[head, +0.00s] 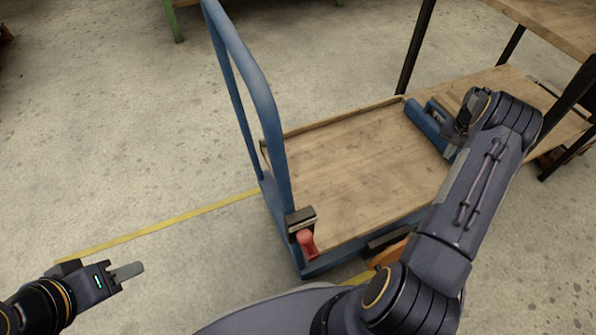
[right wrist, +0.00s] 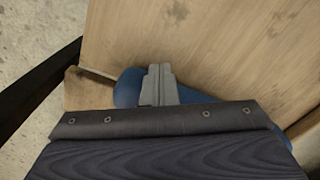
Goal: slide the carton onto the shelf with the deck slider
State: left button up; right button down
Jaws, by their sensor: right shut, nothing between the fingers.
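A cart's wooden deck (head: 350,180) stands in the middle of the head view, its far right end close to a lower wooden shelf board (head: 500,88). A blue bar (head: 428,125) lies across that end of the deck; it also shows in the right wrist view (right wrist: 130,88). I cannot tell whether it is the deck slider. My right gripper (right wrist: 160,78) is shut and empty, over the blue bar; whether it touches is unclear. My left gripper (head: 128,271) is over bare floor at the lower left, seen side-on. No carton is visible.
The cart's blue push handle (head: 262,95) rises at the deck's left end. A red lever (head: 307,243) sits at the near left corner. Black posts (head: 415,45) and an upper board (head: 555,20) frame the shelf. Floor at the left is clear, crossed by a yellow line (head: 160,226).

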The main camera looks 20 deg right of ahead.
jog(key=shift+w+d+b, duration=0.2)
jog(key=shift+d+b, duration=0.45)
jog(key=shift+d, duration=1.4)
jog(key=shift+s+a+p, duration=0.15)
jog(key=shift+a+p, duration=0.4)
jog(key=shift+a, duration=0.75)
notch_tip(320, 180, up, 12)
jog(key=p, duration=0.7)
jog(key=shift+p, duration=0.35)
